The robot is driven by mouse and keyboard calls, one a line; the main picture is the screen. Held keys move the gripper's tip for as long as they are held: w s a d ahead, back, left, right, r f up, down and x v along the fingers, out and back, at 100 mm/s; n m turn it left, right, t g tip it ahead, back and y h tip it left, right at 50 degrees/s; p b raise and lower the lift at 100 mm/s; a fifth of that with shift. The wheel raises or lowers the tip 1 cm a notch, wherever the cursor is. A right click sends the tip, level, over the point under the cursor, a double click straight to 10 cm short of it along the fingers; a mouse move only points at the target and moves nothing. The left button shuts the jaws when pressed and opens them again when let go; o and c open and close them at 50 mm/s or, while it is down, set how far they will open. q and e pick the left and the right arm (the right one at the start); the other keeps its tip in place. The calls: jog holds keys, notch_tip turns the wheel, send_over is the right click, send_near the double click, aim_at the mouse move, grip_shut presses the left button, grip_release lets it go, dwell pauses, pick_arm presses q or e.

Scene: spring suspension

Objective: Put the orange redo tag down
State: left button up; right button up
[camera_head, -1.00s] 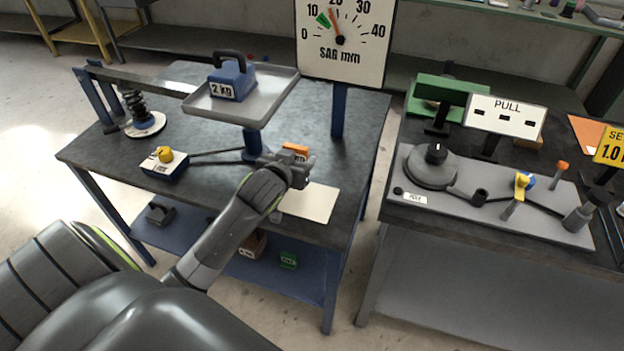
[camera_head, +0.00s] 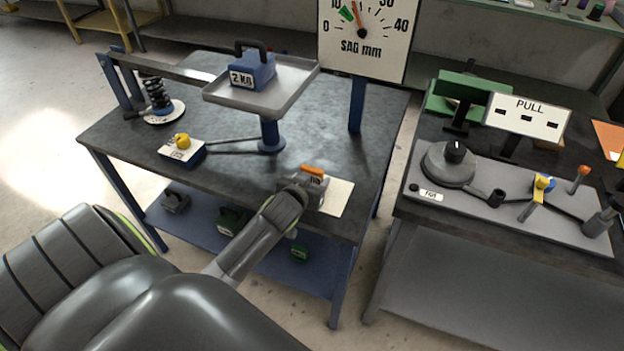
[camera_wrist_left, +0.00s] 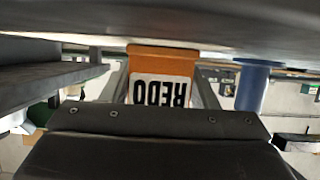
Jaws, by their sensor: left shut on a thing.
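The orange redo tag (camera_head: 313,171) is held in my left gripper (camera_head: 314,182), above the near right part of the left table. In the left wrist view the tag (camera_wrist_left: 163,60) sits between the fingers, its white "REDO" label reading upside down. A cream pad (camera_head: 340,196) lies on the table beside and partly behind the gripper. I cannot tell whether the tag touches the table or pad. My right gripper is out of view.
The left table holds a tray (camera_head: 292,93) with a 2 kg weight (camera_head: 253,72), a yellow-knobbed box (camera_head: 183,151), a spring (camera_head: 156,95) and a sag dial (camera_head: 362,35). The right table carries a grey lever plate (camera_head: 480,203) and a PULL sign (camera_head: 528,117).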

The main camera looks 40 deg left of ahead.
pick_arm(q)
jog(key=shift+f, duration=0.15)
jog(key=o, duration=1)
jog(key=shift+r, duration=0.2)
jog(key=v, duration=1.2)
